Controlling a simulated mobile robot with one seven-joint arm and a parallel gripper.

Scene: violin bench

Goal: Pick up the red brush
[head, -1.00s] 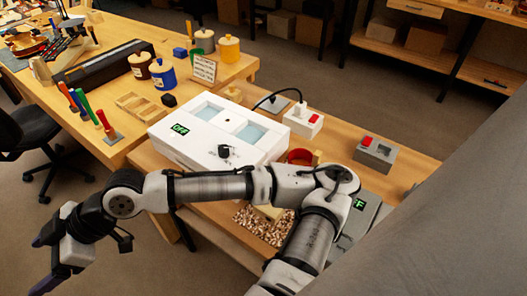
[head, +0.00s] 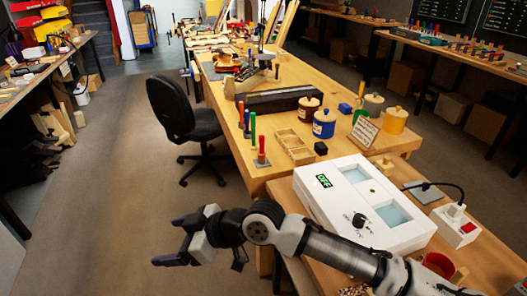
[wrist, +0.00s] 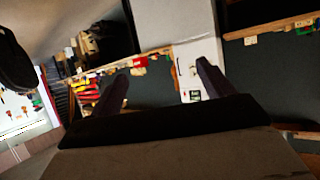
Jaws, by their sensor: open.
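The red brush (head: 261,142) stands upright in the head view, at the near end of a row of coloured handles on the left edge of the long wooden bench. My gripper (head: 170,241) is open and empty, over the floor to the left of and nearer than the bench, well apart from the brush. Its two fingers also show spread in the wrist view (wrist: 162,72). I cannot make out the red brush in the wrist view.
A white box with an OFF display (head: 366,205) stands on the near bench. A wooden tray (head: 291,146) and lidded jars (head: 324,124) lie right of the brushes. A black chair (head: 184,113) stands left of the bench. The floor aisle (head: 110,160) is clear.

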